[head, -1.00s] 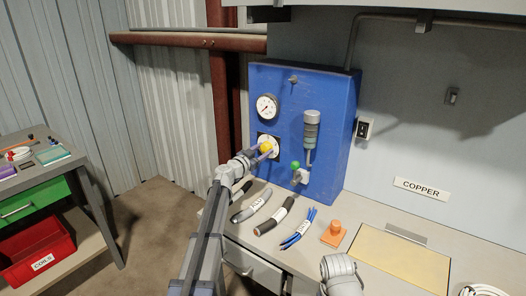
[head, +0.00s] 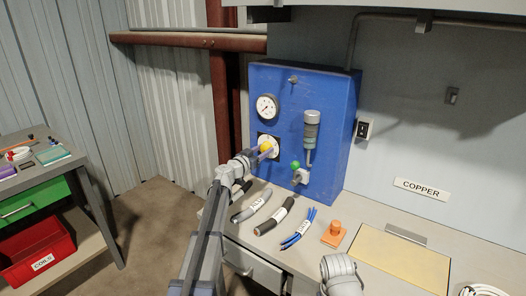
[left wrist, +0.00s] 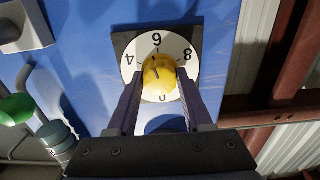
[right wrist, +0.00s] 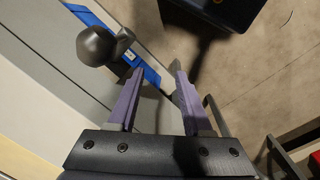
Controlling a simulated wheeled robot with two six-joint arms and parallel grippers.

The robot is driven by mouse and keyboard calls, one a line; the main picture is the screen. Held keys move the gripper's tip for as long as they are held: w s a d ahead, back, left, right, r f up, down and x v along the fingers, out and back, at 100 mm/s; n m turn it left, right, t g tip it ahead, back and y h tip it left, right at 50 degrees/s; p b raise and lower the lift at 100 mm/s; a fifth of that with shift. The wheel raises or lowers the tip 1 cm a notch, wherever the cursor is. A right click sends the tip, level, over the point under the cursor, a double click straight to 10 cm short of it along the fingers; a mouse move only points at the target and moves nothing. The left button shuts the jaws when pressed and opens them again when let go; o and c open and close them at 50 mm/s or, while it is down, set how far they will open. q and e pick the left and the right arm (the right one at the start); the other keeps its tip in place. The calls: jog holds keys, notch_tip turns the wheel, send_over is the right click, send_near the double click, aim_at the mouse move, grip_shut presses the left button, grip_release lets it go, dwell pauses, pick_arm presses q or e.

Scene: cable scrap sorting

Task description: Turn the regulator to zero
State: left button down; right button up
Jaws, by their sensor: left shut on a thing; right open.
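The regulator is a yellow knob (left wrist: 159,74) on a white dial (left wrist: 184,50) with dark numbers. It also shows in the head view (head: 266,147), on the front of the blue cabinet (head: 335,90). My left gripper (left wrist: 159,82) is shut on the knob, one finger on each side. In the left wrist view, 4, 6 and 8 are readable and a 0 is partly visible at the bottom. A dark mark on the knob points up and slightly left, seemingly near the 6. My right gripper (right wrist: 153,75) is open and empty.
A gauge (head: 267,107), a grey cylinder (head: 311,130) and a green knob (head: 295,165) are near the dial. Cable pieces, including a blue bundle (head: 298,229), and an orange block (head: 333,235) lie on the bench. A side table (head: 88,160) stands left across open floor.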

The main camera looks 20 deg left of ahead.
pick_arm(q)
jog(key=n, duration=0.4)
jog(key=shift+n, duration=0.3)
jog(key=n, duration=1.4)
jog(key=shift+n, duration=0.3)
jog(key=n, duration=1.3)
jog(key=shift+n, duration=0.4)
